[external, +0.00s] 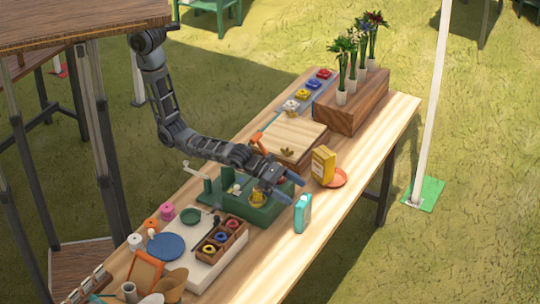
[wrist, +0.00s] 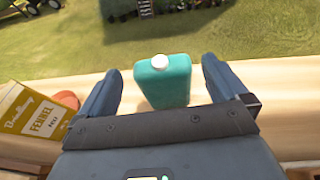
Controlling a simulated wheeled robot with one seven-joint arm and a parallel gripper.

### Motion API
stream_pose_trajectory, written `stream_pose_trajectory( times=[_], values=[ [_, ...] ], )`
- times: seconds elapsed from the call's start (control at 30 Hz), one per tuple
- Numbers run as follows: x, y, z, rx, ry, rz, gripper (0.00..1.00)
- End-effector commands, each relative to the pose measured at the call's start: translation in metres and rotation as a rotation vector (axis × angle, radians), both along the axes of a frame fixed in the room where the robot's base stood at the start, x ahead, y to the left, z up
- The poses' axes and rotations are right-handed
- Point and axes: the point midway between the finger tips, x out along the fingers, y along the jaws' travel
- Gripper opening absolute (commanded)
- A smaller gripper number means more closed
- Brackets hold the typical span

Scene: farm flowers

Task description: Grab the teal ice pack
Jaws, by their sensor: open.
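The teal ice pack (external: 302,213) stands upright near the front edge of the wooden table in the external view. In the wrist view the ice pack (wrist: 163,82) shows a white round cap on top and lies between and beyond my two open fingers. My gripper (external: 276,181) is open and empty, a little above and to the left of the ice pack in the external view. The gripper also shows in the wrist view (wrist: 160,82). No contact between the fingers and the pack is visible.
A yellow fennel box (external: 323,164) stands by an orange-red dish (external: 338,178). A green device (external: 250,208) sits beneath my arm. A wooden compartment box (external: 218,241) holds coloured rings. A wooden block (external: 352,102) bears flower vases. The table right of the ice pack is clear.

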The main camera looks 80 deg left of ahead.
Motion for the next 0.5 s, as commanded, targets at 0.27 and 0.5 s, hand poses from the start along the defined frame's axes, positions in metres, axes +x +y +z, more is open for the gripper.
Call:
stream_pose_trajectory(
  times=[0.27,0.5],
  values=[
    [0.02,-0.016,-0.021,0.0,0.0,0.0,1.0],
    [0.034,-0.027,-0.032,0.0,-0.001,0.001,1.0]
  ],
)
